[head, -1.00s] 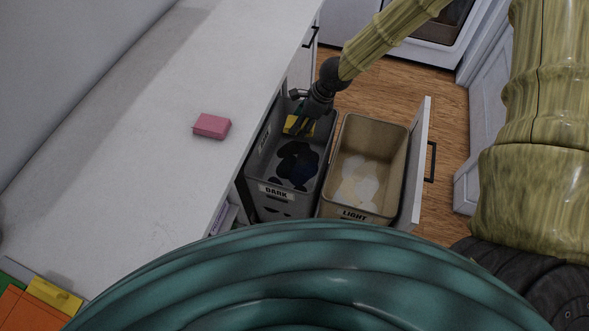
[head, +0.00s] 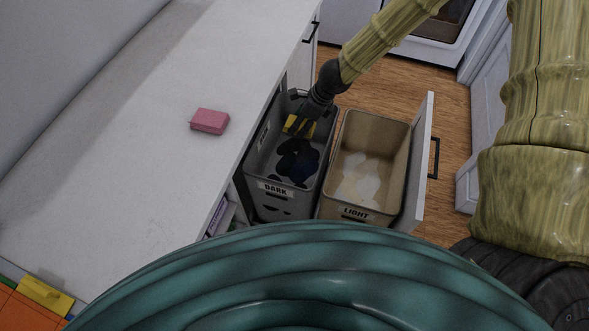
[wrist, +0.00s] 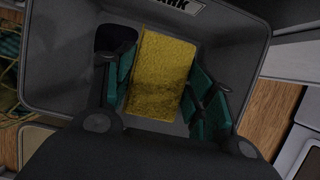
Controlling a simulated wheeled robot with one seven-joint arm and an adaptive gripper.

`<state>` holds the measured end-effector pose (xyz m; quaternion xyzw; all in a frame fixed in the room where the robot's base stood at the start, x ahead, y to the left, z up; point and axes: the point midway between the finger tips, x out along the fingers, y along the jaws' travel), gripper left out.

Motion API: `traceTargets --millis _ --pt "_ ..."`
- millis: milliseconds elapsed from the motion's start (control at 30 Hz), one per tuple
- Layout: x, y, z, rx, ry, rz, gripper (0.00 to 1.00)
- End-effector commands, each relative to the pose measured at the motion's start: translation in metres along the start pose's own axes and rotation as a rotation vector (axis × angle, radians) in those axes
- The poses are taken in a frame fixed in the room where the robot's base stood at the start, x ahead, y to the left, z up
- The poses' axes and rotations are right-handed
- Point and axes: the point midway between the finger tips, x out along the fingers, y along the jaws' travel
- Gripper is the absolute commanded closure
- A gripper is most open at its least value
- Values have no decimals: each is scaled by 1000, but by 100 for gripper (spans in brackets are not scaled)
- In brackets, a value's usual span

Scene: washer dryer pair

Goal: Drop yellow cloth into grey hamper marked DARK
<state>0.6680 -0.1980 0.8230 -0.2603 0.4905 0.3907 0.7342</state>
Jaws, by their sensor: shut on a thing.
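The grey hamper (head: 257,201) marked DARK stands in the pulled-out drawer, with dark clothes (head: 297,160) at its bottom. My gripper (head: 300,127) reaches down into the far end of this hamper. It is shut on the yellow cloth (head: 291,121), which is partly hidden by the fingers in the head view. In the wrist view the yellow cloth (wrist: 160,75) lies between the teal fingers, inside the grey walls of the hamper (wrist: 65,60). Whether the cloth touches the hamper bottom I cannot tell.
A tan hamper (head: 337,125) marked LIGHT, holding pale clothes (head: 358,180), stands right beside the grey one. The white drawer front (head: 420,165) is at its right. A pink block (head: 210,121) lies on the white counter (head: 120,170) at left.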

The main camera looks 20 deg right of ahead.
Motion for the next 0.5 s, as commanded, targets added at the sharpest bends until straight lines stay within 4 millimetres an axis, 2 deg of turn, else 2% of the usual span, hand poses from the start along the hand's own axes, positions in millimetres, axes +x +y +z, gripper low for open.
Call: traceTargets --millis 33,200,500 --pt "9 0 -4 0 0 0 69" --pt "23 0 -9 -1 0 0 69" --pt "32 0 -13 0 0 0 69"
